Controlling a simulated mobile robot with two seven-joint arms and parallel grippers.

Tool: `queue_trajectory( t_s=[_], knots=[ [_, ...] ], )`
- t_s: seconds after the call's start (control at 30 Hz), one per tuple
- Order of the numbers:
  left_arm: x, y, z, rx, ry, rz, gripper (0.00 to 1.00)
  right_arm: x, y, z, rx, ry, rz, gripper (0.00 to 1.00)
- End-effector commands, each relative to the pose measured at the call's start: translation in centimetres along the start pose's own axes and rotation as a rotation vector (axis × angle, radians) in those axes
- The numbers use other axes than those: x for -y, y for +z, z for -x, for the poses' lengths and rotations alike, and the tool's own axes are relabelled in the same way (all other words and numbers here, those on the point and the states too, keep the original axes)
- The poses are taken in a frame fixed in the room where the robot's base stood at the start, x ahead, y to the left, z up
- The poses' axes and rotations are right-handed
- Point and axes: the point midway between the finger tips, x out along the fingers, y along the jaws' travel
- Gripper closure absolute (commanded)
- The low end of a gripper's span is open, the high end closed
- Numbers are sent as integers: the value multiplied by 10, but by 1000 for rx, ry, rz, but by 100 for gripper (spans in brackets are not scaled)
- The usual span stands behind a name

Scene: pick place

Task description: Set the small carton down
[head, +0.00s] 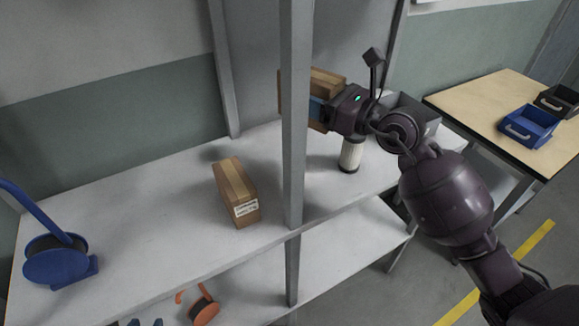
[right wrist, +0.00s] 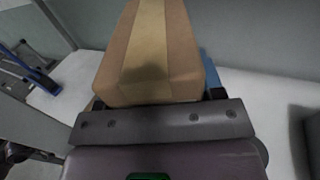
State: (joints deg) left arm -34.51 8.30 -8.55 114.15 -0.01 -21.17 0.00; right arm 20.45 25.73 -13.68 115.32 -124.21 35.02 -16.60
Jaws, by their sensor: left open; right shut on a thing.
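A small brown carton (head: 327,80) with a lighter tape strip is held by my right gripper (head: 325,108) above the right part of the grey shelf (head: 140,222). A grey upright post hides part of this carton in the head view. In the right wrist view the carton (right wrist: 153,50) fills the space between the fingers, and the gripper is shut on it. A second, similar brown carton (head: 235,192) with a white label stands on the shelf left of the post. My left gripper is not in view.
The grey post (head: 294,170) rises at the shelf's front edge. A white ribbed cylinder (head: 351,155) stands below my right gripper. A grey bin (head: 410,108) is to its right. A blue device (head: 58,262) stands at far left. Much of the shelf's left half is bare.

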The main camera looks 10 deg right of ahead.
Motion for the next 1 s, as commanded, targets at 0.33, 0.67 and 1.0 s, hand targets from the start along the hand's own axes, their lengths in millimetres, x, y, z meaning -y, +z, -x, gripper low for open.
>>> queue_trajectory(
  t_s=[0.33, 0.67, 1.0],
  knots=[
    [-4, 26, -11, 20, 3, 3, 57, 1, -82, 0, -5, -1, -4, 68],
    [-7, 54, -20, 51, 6, 2, 57, 0, -136, 0, -2, -1, -1, 68],
    [-9, 52, -27, 40, 10, 0, 57, 0, -162, 0, -4, 0, -2, 68]
  ],
)
